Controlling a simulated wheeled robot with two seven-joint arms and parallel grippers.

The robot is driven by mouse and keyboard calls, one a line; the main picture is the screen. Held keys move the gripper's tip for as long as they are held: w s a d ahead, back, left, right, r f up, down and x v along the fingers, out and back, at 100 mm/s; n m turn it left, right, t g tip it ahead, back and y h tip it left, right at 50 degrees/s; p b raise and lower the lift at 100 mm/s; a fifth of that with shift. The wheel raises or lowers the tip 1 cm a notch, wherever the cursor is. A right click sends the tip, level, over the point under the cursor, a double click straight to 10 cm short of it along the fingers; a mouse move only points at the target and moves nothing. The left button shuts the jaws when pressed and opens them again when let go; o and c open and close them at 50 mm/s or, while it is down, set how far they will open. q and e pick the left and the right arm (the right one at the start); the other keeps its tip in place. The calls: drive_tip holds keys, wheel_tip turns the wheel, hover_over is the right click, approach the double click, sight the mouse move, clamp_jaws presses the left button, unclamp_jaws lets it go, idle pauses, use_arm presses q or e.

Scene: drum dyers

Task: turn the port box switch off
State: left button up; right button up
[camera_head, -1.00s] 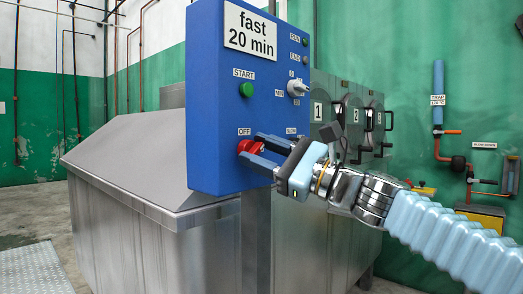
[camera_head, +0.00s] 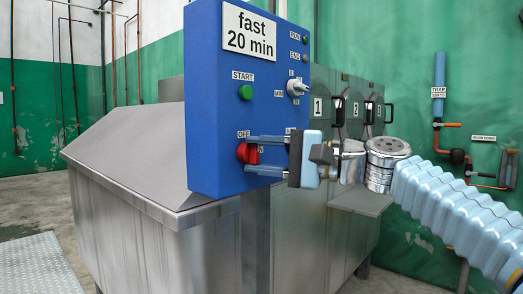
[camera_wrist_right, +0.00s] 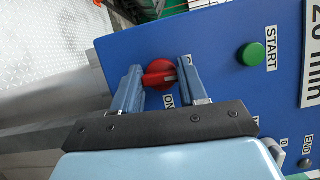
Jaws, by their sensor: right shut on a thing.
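The blue control box (camera_head: 215,100) stands left of centre in the head view. Its red rotary switch (camera_head: 245,153) sits low on the front face, just under an OFF label (camera_head: 243,135). My right gripper (camera_head: 258,153) comes in from the right, one finger above the other, with the red switch between its fingertips. In the right wrist view my right gripper (camera_wrist_right: 154,76) has a finger on each side of the red switch (camera_wrist_right: 159,74), closed on it. An ON label (camera_wrist_right: 168,101) shows partly beside the switch there. My left gripper is in neither view.
A green START button (camera_head: 246,92) and a pale selector knob (camera_head: 297,88) sit above the switch. A large metal tank (camera_head: 130,160) stands behind and left of the box. Numbered panels with handles (camera_head: 345,110) are behind my right gripper. Pipes (camera_head: 438,95) run on the green wall.

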drive_tip(key=shift+f+n+g, duration=0.1)
drive_tip(key=shift+n+g, duration=0.2)
drive_tip(key=shift+n, duration=0.2)
drive_tip(key=o, duration=1.1)
drive_tip(key=shift+c, duration=0.2)
drive_tip(key=b+v, duration=0.2)
drive_tip(key=v, duration=1.1)
drive_tip(key=shift+s+d+r, duration=0.25)
drive_tip(key=shift+s+d, duration=0.05)
